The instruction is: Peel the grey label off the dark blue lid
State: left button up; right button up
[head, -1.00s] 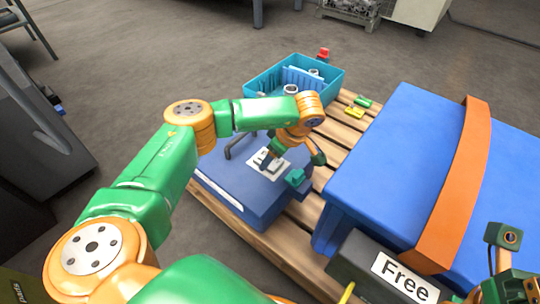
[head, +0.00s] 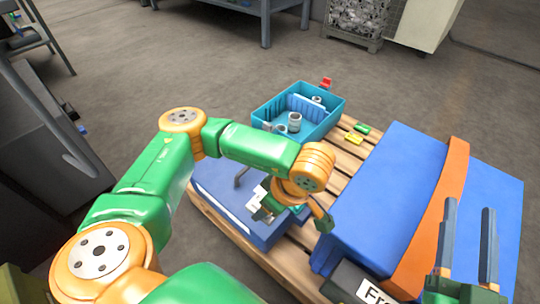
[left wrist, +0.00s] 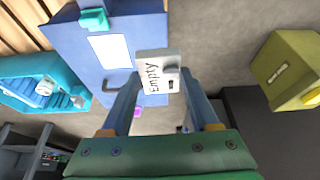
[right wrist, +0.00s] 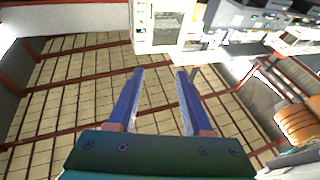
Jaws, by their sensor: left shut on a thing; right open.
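The dark blue lid (head: 218,182) lies on the pallet at the left and also shows in the left wrist view (left wrist: 143,32). It has a bent grey handle (left wrist: 120,82) and a plain white patch (left wrist: 109,54). My left gripper (left wrist: 163,83) is shut on the grey label (left wrist: 151,62), which reads "Empty" and has a small grey tab. The label looks apart from the lid and overlaps its edge in the left wrist view. In the head view my left arm partly hides the label and lid. My right gripper (head: 468,206) is open, empty and raised, fingers upward.
A teal bin (head: 325,123) with fittings stands behind the lid on the wooden pallet (head: 345,158). A large blue box (head: 390,175) with an orange strap (head: 440,215) is at right. A "Free" sign (head: 372,292) is in front. A teal clip (left wrist: 94,19) sits on the lid's edge.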

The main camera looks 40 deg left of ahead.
pick_arm(q)
jog(key=shift+s+d+r, duration=0.15)
jog(key=shift+s+r, duration=0.05)
jog(key=shift+s, duration=0.1)
jog(key=shift+r+p, duration=0.15)
jog(key=shift+p, duration=0.15)
jog(key=shift+r+p, duration=1.5)
jog(key=shift+r, duration=0.35)
pick_arm(e)
jog(key=shift+w+d+r+g+h, duration=0.15)
jog(key=shift+w+g+h, duration=0.25)
jog(key=shift+g, duration=0.4)
pick_arm(q)
jog(key=shift+s+f, duration=0.1)
pick_arm(e)
jog(key=shift+s, duration=0.1)
